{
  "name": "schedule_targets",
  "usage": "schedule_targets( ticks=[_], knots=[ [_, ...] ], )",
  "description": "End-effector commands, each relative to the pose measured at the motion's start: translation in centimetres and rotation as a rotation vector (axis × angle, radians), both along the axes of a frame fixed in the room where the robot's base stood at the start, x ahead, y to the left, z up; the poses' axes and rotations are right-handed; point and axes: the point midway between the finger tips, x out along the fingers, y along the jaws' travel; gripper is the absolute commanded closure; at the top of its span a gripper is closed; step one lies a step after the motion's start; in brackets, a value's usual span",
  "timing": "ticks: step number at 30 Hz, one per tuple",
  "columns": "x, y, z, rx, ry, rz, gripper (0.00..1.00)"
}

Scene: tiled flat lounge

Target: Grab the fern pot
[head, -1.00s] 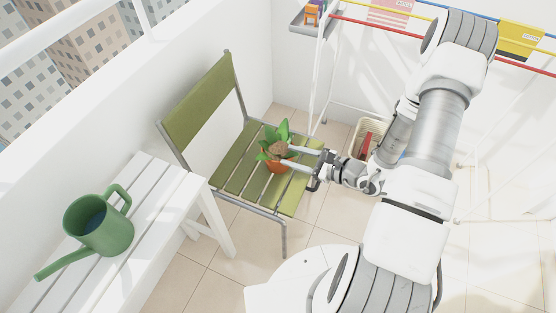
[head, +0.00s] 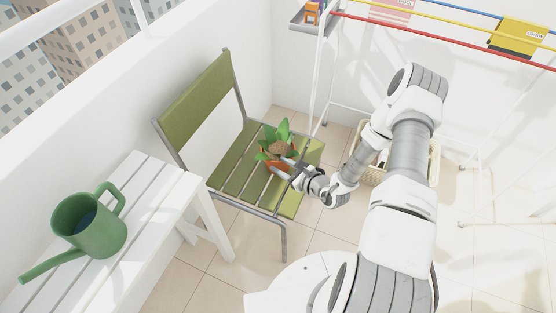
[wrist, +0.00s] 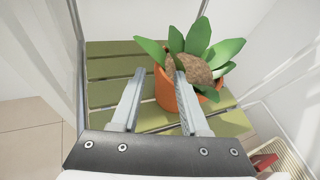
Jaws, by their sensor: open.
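The fern pot is an orange pot (head: 268,165) with brown soil and broad green leaves. It stands upright on the green slatted seat of a chair (head: 237,170), also seen in the wrist view (wrist: 115,68). My gripper (head: 287,164) is at the pot's right side in the head view. In the wrist view my gripper (wrist: 158,75) is open, and the pot (wrist: 165,92) sits off to the right of its centre. The right finger overlaps the pot and hides part of it; the left finger is over bare slats. I cannot tell whether a finger touches the pot.
A white slatted bench (head: 150,185) with a green watering can (head: 90,225) stands at the left. The chair's backrest (head: 195,98) rises behind the seat. A cream basket (head: 432,160) sits on the floor partly behind my arm. A drying rack (head: 440,38) stands at the right.

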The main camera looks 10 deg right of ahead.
Motion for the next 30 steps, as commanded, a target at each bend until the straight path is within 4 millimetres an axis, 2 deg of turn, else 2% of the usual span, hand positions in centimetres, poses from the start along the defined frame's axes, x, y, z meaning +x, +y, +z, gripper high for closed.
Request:
schedule_targets(
  ticks=[8, 16, 25, 30],
  knots=[
    [1.7, 1.1, -1.1, 0.001, 0.000, 0.001, 0.55],
    [4.7, 2.8, -2.6, 0.000, -0.001, 0.001, 0.55],
    [5.1, 3.0, -2.6, 0.000, 0.000, 0.000, 0.55],
    [5.1, 3.0, -2.7, 0.000, 0.000, 0.000, 0.86]
  ],
)
